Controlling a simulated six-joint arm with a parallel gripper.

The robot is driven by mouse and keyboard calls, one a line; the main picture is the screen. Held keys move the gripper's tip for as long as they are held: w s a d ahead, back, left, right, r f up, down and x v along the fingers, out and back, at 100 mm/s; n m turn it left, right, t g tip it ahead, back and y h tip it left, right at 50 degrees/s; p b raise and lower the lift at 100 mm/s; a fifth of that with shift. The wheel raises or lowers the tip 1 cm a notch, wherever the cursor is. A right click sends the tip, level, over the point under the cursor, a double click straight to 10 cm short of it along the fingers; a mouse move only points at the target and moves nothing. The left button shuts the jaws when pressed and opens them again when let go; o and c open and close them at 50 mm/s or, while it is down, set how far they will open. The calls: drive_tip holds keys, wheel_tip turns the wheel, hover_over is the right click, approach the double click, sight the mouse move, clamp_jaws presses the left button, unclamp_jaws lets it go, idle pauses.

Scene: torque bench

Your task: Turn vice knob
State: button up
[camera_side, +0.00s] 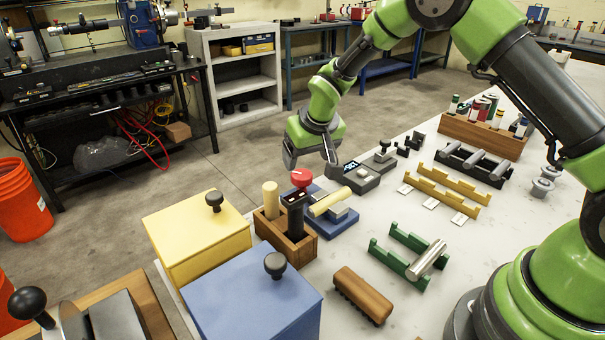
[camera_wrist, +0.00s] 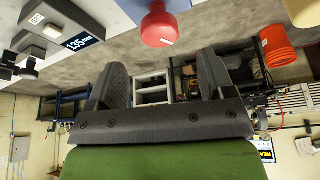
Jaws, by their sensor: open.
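The red knob (camera_side: 301,177), with a white mark on its top, sits at the blue vice (camera_side: 332,222); a pale yellow cylinder (camera_side: 326,203) lies across the vice. In the wrist view, the red knob (camera_wrist: 158,26) is at the top centre, against a blue block (camera_wrist: 178,4). My gripper (camera_side: 310,168) is open and empty, just above and beside the knob in the side view. In the wrist view, its two fingers (camera_wrist: 162,75) are spread apart, and the knob lies beyond the fingertips, not between them. The vice's lower part is partly hidden by a wooden holder.
A wooden holder (camera_side: 285,241) with a dark block and a yellow cylinder stands close in front. A grey device with a display (camera_side: 354,177) sits behind. The bench right of the vice has bare patches.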

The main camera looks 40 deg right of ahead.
sight(303, 174)
drive_tip(key=x, duration=0.7)
drive_tip(key=c, duration=0.9)
